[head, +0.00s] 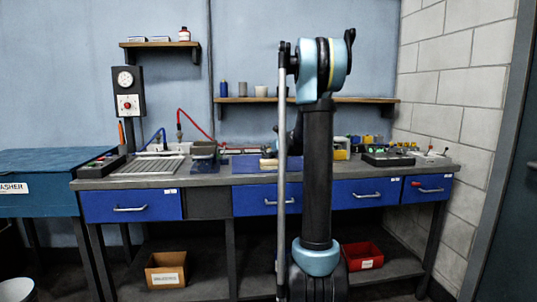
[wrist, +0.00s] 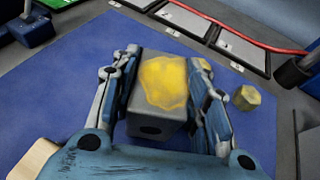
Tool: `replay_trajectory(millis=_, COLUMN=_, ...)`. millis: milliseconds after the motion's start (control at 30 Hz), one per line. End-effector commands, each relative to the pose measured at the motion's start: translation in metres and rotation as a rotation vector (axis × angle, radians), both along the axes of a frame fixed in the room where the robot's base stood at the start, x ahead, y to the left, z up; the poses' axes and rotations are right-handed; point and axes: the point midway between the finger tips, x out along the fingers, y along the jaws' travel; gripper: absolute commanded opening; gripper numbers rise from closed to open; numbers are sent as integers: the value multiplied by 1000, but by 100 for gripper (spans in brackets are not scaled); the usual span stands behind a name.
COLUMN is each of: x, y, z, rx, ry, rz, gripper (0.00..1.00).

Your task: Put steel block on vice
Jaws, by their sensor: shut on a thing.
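The steel block (wrist: 157,95) is a grey block with a yellow patch on its top face and a dark hole in its near face. In the wrist view my gripper (wrist: 165,75) has one finger on each side of it and is shut on it. The block is over the blue mat (wrist: 72,85); I cannot tell whether it touches it. In the head view the block and gripper are hidden behind my arm. A dark grey, blocky fixture (head: 204,157) on the bench, left of the mat, looks like the vice. I cannot surely make out the vice in the wrist view.
A small yellow hexagonal piece (wrist: 246,98) lies right of the gripper. Numbered grey plates (wrist: 183,18) and a red cable (wrist: 235,36) lie beyond the mat. A striped metal grate (head: 148,166) is at the bench's left; a dark device (head: 388,158) is at its right.

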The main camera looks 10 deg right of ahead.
Motion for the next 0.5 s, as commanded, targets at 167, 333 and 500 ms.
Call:
replay_trajectory(millis=167, x=0, y=0, z=-1, rx=0, ry=0, rz=0, gripper=44)
replay_trajectory(millis=333, x=0, y=0, z=-1, rx=0, ry=0, rz=0, gripper=61)
replay_trajectory(millis=500, x=0, y=0, z=-1, rx=0, ry=0, rz=0, gripper=61)
